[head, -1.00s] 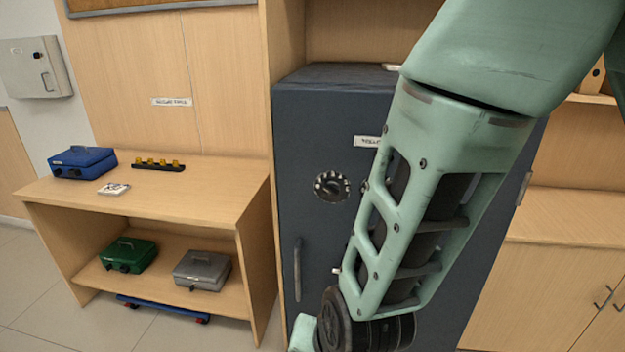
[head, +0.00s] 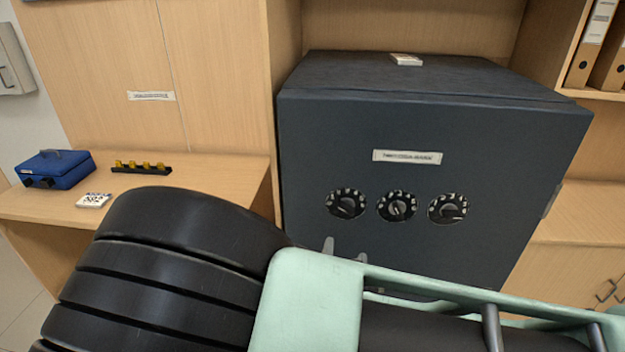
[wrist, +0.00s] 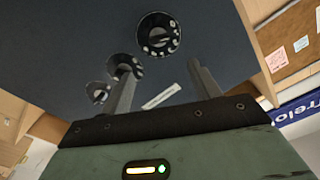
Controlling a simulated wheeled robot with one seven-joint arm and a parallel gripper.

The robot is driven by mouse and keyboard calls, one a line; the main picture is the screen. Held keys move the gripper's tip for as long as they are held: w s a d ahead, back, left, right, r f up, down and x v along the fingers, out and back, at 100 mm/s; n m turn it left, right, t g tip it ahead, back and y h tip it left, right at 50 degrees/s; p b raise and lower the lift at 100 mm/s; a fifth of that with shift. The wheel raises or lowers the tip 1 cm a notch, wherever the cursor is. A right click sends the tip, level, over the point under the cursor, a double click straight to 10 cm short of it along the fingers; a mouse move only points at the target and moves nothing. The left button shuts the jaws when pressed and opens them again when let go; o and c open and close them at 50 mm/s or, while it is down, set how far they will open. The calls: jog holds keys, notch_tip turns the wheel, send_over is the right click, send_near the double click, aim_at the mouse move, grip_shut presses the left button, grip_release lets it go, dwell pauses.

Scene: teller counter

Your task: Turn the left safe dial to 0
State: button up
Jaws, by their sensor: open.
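The dark safe (head: 330,130) has a row of three black dials with white marks under its label. The left safe dial (head: 346,204) is uncovered in the head view; its numbers are too small to read surely. In the wrist view, which is turned nearly upside down, the left dial (wrist: 159,34) is the largest, at the top. My gripper (head: 345,251) shows only its grey fingertips, just below the left dial in the picture. In the wrist view my gripper (wrist: 160,75) is open and empty, its fingers apart from the left dial; one finger overlaps the middle dial in the picture.
The middle dial (head: 397,206) and right dial (head: 448,209) sit close beside the left one. A small card stack (head: 406,60) lies on the safe. A wooden table (head: 230,180) at left holds a blue cash box (head: 57,168). Binders (head: 598,50) stand on a shelf at right.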

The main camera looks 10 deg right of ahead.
aim_at(347, 210)
jog(key=p+x, duration=0.3)
jog(key=x, duration=1)
jog(key=shift+w+d+p, duration=0.1)
jog(key=shift+w+p, duration=0.05)
jog(key=shift+p, duration=0.25)
jog(key=c, duration=1)
